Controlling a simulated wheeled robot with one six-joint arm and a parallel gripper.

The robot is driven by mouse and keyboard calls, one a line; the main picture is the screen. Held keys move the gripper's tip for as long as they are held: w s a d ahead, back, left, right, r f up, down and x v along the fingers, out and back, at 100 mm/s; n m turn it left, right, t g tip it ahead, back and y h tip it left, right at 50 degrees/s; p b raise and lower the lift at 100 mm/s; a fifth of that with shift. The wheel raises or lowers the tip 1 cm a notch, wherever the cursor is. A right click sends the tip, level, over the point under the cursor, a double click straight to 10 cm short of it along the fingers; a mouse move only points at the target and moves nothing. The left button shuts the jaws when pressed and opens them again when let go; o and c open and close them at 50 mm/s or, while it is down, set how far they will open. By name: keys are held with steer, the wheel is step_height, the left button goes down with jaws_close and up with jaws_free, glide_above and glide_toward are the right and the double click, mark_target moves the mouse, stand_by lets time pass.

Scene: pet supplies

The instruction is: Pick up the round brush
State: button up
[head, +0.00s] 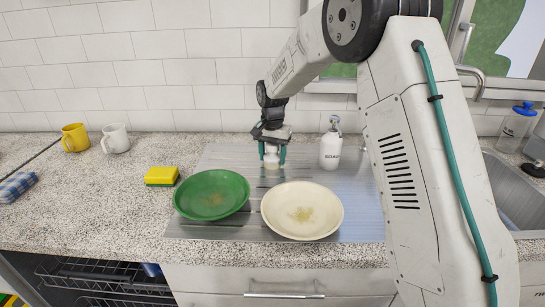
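My gripper (272,157) points down over the metal drainboard, behind the two plates. Its teal fingers stand either side of a small pale round thing (271,161), which looks like the round brush and seems to stand on the drainboard. The gripper hides its upper part. I cannot tell whether the fingers touch it or are a little apart from it.
A green plate (212,194) and a cream plate (302,211) lie in front of the gripper. A white soap bottle (330,151) stands close on its right. A yellow sponge (161,176), yellow mug (75,138) and white mug (115,139) are left. The sink (515,190) is right.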

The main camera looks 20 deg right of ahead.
steer(key=c, duration=0.5)
step_height(320, 180, up, 10)
steer(key=shift+r, duration=0.1)
